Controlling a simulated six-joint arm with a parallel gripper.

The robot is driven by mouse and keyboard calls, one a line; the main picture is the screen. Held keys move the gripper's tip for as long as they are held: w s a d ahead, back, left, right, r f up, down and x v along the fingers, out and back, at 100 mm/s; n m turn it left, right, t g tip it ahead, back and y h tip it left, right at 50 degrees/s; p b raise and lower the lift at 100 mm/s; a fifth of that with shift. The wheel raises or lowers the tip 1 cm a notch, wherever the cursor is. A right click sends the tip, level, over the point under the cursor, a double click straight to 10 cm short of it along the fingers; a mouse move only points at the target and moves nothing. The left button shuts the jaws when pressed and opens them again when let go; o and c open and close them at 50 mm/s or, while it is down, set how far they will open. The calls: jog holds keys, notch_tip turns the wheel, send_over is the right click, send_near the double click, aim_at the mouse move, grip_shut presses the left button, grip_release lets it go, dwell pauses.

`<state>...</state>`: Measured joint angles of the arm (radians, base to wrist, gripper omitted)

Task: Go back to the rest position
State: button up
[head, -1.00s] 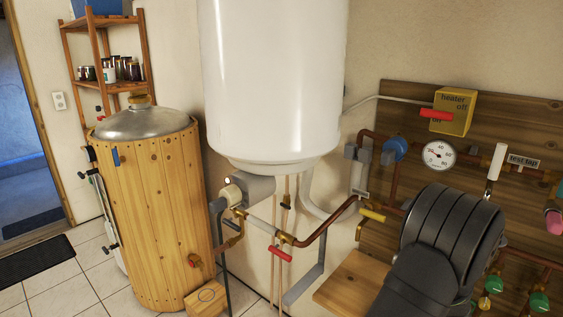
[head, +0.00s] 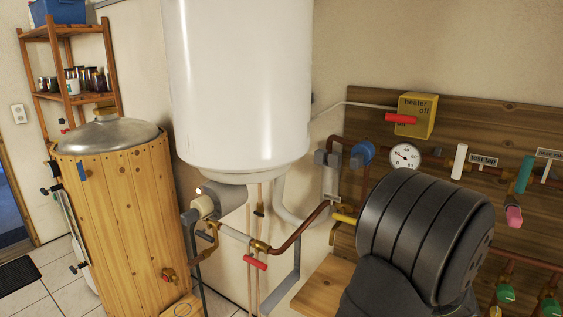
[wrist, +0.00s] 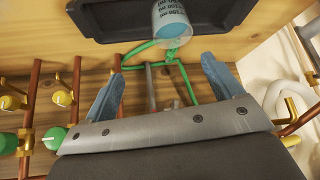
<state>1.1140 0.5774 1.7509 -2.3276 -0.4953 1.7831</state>
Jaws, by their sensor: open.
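My gripper (wrist: 163,68) shows in the wrist view with its two blue-grey fingers spread wide apart. No object is held between the fingers. Beyond them are a green cord (wrist: 140,47) and a white and blue tag or cup (wrist: 171,20) with dark print, in front of a wooden board. I cannot tell how far these are from the fingertips. In the head view, my dark arm covers the lower right, and the gripper itself is hidden.
A white boiler tank (head: 240,80) hangs at the centre, with copper pipes and a red-handled valve (head: 255,262) below. A wooden barrel (head: 120,220) stands left. The board (head: 490,125) carries a yellow heater switch box (head: 415,115), a gauge (head: 405,156) and several valves.

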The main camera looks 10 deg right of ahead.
jog(key=w+a+r+n+y, duration=0.1)
jog(key=w+a+n, duration=0.1)
jog(key=w+a, duration=0.7)
jog(key=w+a+n+y, duration=0.1)
jog(key=w+a+n, duration=0.1)
jog(key=w+a, duration=0.7)
jog(key=a, duration=0.6)
jog(key=shift+w+a+r+t, duration=0.2)
jog(key=shift+w+r+t, duration=0.1)
jog(key=shift+w+r, duration=0.1)
jog(key=s+d+m, duration=0.1)
jog(key=s+d, duration=0.4)
jog(key=d, duration=0.4)
jog(key=s+d+f+m+h, duration=0.1)
jog(key=s+d, duration=0.5)
jog(key=d, duration=0.3)
jog(key=shift+s+m, duration=0.2)
jog(key=shift+m, duration=0.2)
jog(key=shift+w+a+f, duration=0.1)
jog(key=shift+a, duration=0.05)
